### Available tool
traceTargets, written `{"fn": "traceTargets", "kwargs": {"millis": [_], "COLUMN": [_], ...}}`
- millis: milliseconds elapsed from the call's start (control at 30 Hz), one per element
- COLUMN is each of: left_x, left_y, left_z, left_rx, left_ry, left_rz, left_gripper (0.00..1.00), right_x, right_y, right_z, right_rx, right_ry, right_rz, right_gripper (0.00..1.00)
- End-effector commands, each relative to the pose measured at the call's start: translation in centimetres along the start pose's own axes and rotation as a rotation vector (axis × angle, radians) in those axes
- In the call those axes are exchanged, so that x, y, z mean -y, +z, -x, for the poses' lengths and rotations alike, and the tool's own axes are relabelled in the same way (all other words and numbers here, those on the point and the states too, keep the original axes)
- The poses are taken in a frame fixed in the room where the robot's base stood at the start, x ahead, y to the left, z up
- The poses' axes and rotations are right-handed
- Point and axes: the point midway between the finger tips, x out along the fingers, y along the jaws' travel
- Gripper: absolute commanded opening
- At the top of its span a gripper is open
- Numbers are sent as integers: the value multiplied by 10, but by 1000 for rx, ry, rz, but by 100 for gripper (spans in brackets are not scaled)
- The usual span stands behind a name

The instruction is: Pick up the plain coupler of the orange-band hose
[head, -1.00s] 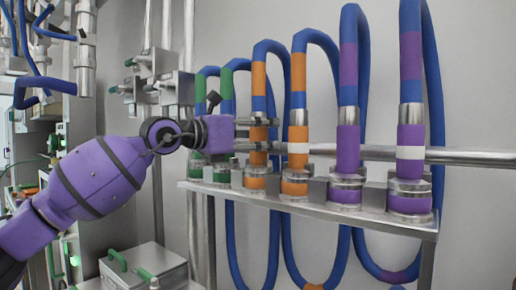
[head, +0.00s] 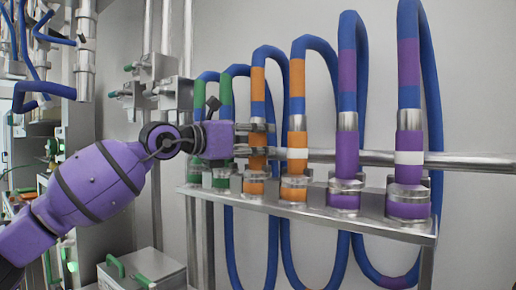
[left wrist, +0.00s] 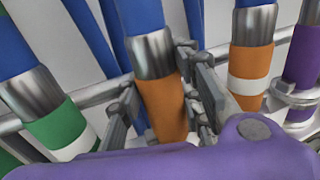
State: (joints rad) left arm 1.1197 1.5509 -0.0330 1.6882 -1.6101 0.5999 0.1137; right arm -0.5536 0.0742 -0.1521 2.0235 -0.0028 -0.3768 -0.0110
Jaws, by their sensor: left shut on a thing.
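The plain orange coupler (head: 257,162) stands upright on the hose with the orange band (head: 258,85), at its seat on the shelf. It also shows in the left wrist view (left wrist: 163,108), under a silver collar. My left gripper (head: 256,140) comes in from the left and is shut on this coupler, with a finger on each side of it. The coupler with the white band (head: 297,140), on the other orange-band hose, stands just to the right, close to my fingers. I cannot tell whether the held coupler is raised from its seat. My right gripper is not in view.
Green-band hoses (head: 226,95) stand to the left and purple-band hoses (head: 408,65) to the right, all with couplers along the metal shelf (head: 370,223). A horizontal pipe (head: 465,160) runs behind them. A grey bin with green handles (head: 145,272) is at lower left.

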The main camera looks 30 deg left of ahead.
Motion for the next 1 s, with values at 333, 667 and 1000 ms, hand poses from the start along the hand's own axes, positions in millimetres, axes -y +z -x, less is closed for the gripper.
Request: {"fn": "traceTargets", "kwargs": {"millis": [333, 667, 1000], "left_x": [1, 20, 44], "left_y": [35, 96, 118], "left_z": [1, 51, 113], "left_rx": [10, 9, 0], "left_ry": [0, 1, 1], "left_rz": [-1, -5, -1], "left_gripper": [0, 0, 0], "right_x": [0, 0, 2], "right_y": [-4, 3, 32], "right_z": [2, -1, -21], "right_rx": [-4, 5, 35], "right_ry": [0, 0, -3], "right_rz": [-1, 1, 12], "right_gripper": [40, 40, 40]}}
